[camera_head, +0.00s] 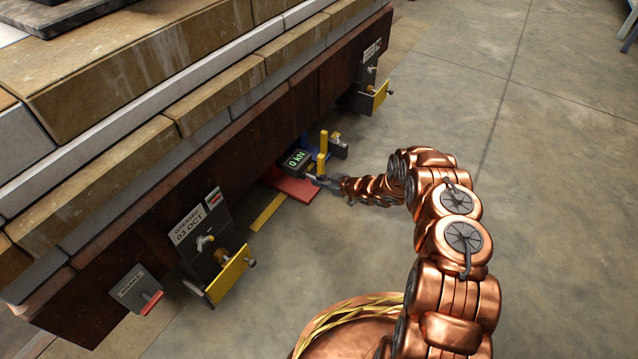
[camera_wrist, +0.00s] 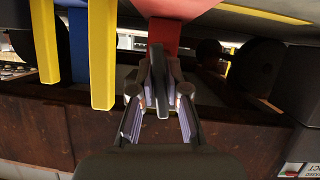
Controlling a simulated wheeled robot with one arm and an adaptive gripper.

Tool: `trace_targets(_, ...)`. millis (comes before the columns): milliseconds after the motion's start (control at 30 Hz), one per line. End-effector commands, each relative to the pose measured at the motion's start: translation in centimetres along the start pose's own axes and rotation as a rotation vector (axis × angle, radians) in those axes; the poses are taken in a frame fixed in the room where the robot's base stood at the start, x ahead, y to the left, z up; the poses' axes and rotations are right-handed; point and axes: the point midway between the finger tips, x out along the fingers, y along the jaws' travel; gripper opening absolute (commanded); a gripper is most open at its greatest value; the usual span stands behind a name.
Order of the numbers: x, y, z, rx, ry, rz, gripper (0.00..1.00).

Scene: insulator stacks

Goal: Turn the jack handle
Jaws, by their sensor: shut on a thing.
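My gripper (camera_head: 323,183) reaches in low from the right, at the edge of the insulator stack's base. In the wrist view my gripper (camera_wrist: 156,92) has its two fingers on either side of a dark bar, the jack handle (camera_wrist: 158,62), and is shut on it. The handle's far end is in front of a red part (camera_wrist: 165,38) of the jack. In the head view a red plate (camera_head: 294,188) lies on the floor beside my gripper, and the handle is too small to tell from the fingers. A black display (camera_head: 297,160) reads 0 kN.
A yellow post (camera_head: 323,146) stands close to my gripper; yellow and blue posts also show in the wrist view (camera_wrist: 103,55). A yellow floor strip (camera_head: 268,212) lies nearby. Yellow-fronted brackets (camera_head: 228,280) and a brake plate (camera_head: 132,288) project from the base. Open concrete floor (camera_head: 540,150) is at right.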

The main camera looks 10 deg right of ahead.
Motion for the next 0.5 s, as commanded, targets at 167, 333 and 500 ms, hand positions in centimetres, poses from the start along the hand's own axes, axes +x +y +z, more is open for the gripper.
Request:
trace_targets(167, 0.09, 0.01, 0.38, 0.136, -0.001, -0.056, 0.0)
trace_targets(333, 0.14, -0.02, 0.25, 0.269, 0.001, -0.113, 0.0)
trace_targets(500, 0.1, -0.07, 0.17, 0.406, 0.001, -0.17, 0.0)
